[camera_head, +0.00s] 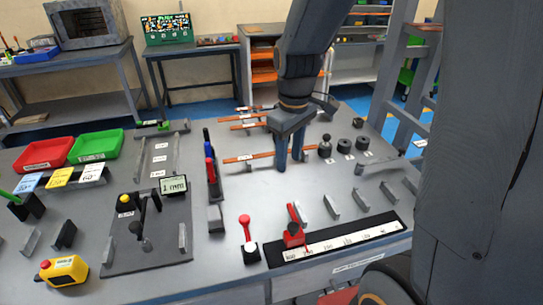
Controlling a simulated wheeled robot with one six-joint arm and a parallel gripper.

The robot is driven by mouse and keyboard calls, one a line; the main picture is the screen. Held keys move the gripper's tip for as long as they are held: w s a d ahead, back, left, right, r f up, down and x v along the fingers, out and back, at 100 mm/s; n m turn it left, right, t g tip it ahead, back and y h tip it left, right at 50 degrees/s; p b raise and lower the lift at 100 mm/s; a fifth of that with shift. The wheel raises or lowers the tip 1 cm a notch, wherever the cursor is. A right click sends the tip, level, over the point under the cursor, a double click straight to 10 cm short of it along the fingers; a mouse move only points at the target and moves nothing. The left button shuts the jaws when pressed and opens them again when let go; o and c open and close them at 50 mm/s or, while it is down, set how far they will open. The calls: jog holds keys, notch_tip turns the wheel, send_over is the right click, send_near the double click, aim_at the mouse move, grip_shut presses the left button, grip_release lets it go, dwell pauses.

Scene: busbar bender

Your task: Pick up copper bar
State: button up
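The nearest copper bar (247,158) lies flat on the grey workbench in the head view, with a small white label on it. My gripper (289,163) points down over the right part of this bar. Its two dark fingers stand apart with a gap between them, and they hide part of the bar. I cannot tell whether the fingers touch the bar or straddle it. More copper bars (242,117) lie farther back, partly behind my arm.
Black round knobs (344,146) stand just right of my gripper. A row of blue, red and black-handled tools (211,170) stands to the left. A bender (146,225), a ruler strip (345,239) and red and green trays (96,146) share the bench.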

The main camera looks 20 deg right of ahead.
aim_at(272, 153)
jog(key=w+n+b, duration=0.2)
jog(key=w+n, duration=0.9)
jog(key=w, duration=0.4)
jog(key=shift+g, duration=0.4)
jog(key=shift+a+f+p, duration=0.2)
jog(key=shift+f+p, duration=1.25)
jog(key=shift+f, duration=2.25)
grip_shut()
